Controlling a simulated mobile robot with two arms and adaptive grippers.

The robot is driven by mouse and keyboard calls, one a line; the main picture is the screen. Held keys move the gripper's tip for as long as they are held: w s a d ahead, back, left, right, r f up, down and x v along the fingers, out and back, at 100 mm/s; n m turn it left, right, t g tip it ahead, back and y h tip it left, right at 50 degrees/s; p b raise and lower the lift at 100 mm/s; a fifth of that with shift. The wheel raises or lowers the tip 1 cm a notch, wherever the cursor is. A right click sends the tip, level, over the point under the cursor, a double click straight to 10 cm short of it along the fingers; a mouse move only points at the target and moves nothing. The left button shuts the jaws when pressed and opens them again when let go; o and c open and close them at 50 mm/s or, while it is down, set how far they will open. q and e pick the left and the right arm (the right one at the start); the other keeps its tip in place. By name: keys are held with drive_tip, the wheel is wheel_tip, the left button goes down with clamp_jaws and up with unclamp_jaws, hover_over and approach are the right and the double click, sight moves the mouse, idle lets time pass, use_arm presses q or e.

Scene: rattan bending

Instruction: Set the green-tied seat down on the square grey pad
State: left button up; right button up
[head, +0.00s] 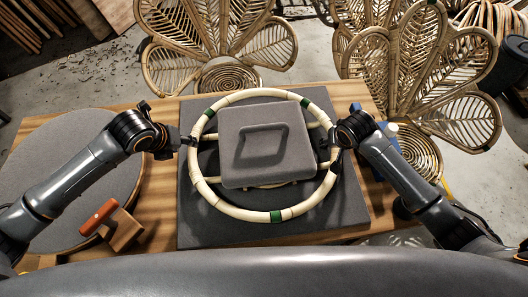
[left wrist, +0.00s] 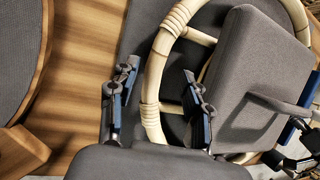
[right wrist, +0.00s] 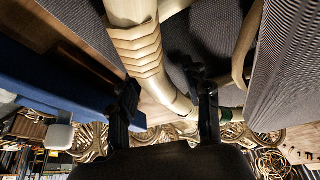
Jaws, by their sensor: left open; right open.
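The green-tied seat (head: 232,209) is a pale rattan ring with cross bars and green bindings. It lies over the square grey pad (head: 345,205), within its outline. A grey square block with a raised handle (head: 237,171) covers the ring's middle. My left gripper (head: 187,142) is open at the ring's left side; in the left wrist view its fingers stand on either side of the rim (left wrist: 152,92). My right gripper (head: 332,142) is open at the right side, with the rim (right wrist: 140,48) passing between its fingers in the right wrist view. Neither grips it.
A round grey pad (head: 40,160) lies on the wooden table (head: 160,205) at left, with an orange-handled wooden tool (head: 100,216) at its front edge. A blue object and a white-topped bottle (head: 391,129) stand beside my right arm. Petal-backed rattan chairs (head: 425,60) stand beyond the table.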

drive_tip(key=shift+r, duration=0.15)
use_arm(q)
drive_tip(key=v, duration=0.4)
use_arm(e)
drive_tip(key=v, duration=1.1)
drive_tip(key=shift+s+r, duration=0.15)
drive_tip(key=shift+r, duration=0.2)
use_arm(q)
drive_tip(key=shift+s+a+p, duration=0.2)
drive_tip(key=shift+a+p, duration=0.2)
drive_tip(key=shift+a, duration=0.6)
drive_tip(key=shift+s+a+p, duration=0.25)
drive_tip(key=shift+a+p, duration=0.15)
drive_tip(key=shift+a, duration=0.55)
drive_tip(key=shift+s+a+p, duration=0.2)
drive_tip(key=shift+a+p, duration=0.2)
drive_tip(key=shift+a, duration=0.6)
use_arm(e)
drive_tip(key=shift+a+r, duration=0.1)
drive_tip(key=shift+r, duration=1.1)
use_arm(q)
drive_tip(key=shift+r, duration=0.1)
use_arm(e)
drive_tip(key=shift+r, duration=0.1)
use_arm(q)
wheel_tip(320, 180, up, 9)
drive_tip(key=p, duration=0.9)
drive_tip(key=shift+p, duration=0.3)
use_arm(e)
wheel_tip(320, 180, up, 9)
